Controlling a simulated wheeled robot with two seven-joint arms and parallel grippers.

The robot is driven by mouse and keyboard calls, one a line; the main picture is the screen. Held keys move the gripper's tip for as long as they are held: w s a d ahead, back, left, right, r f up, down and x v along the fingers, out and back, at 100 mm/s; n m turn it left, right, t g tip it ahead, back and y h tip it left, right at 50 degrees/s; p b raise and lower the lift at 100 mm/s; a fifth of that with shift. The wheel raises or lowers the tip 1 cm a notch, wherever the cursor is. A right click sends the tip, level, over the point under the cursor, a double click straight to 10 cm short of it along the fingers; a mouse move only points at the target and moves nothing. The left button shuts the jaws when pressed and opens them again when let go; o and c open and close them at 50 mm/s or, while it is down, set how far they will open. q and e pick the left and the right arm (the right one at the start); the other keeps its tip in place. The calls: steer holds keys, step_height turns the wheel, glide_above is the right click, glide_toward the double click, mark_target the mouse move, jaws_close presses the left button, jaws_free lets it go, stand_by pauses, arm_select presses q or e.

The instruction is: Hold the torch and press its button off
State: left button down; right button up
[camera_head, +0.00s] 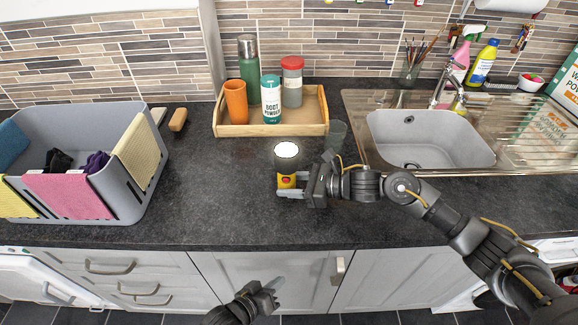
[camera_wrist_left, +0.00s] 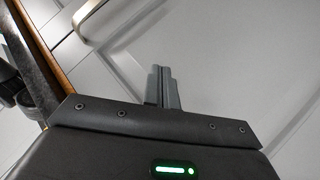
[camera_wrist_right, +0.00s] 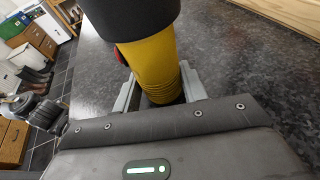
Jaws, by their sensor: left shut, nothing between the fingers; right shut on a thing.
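The torch (camera_head: 287,165) has a yellow body, a black head and a pale, bright lens facing up. It stands upright at the worktop's front, with a red button (camera_head: 286,180) on its front side. My right gripper (camera_head: 291,184) is shut around the yellow body from the right. In the right wrist view the torch (camera_wrist_right: 150,62) sits between the two fingers, and the red button (camera_wrist_right: 119,56) shows at its left edge. My left gripper (camera_head: 276,285) is shut and empty, low in front of the cupboard doors. Its fingers (camera_wrist_left: 162,72) touch each other in the left wrist view.
A wooden tray (camera_head: 268,130) with an orange cup, bottles and a jar stands behind the torch. A dark green glass (camera_head: 337,134) stands close behind my right gripper. A grey basket (camera_head: 150,180) with cloths is left; the sink (camera_head: 425,140) is right. Worktop left of the torch is clear.

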mark_target(286, 180)
arm_select(q)
steer(key=s+d+r+t+h, duration=0.1)
steer(key=d+r+t+h, duration=0.2)
steer(key=r, duration=1.4)
arm_select(e)
steer(key=shift+w, duration=0.1)
arm_select(q)
steer(key=w+a+r+h, duration=0.2)
steer(key=w+r, duration=0.2)
steer(key=r, duration=0.4)
steer(key=shift+w+d, duration=0.15)
steer(key=shift+w, duration=2.1)
steer(key=shift+w+d, duration=0.15)
steer(key=shift+w, duration=2.1)
steer(key=shift+w, duration=0.15)
steer(key=shift+w, duration=0.3)
steer(key=shift+w, duration=0.2)
steer(key=shift+s, duration=0.65)
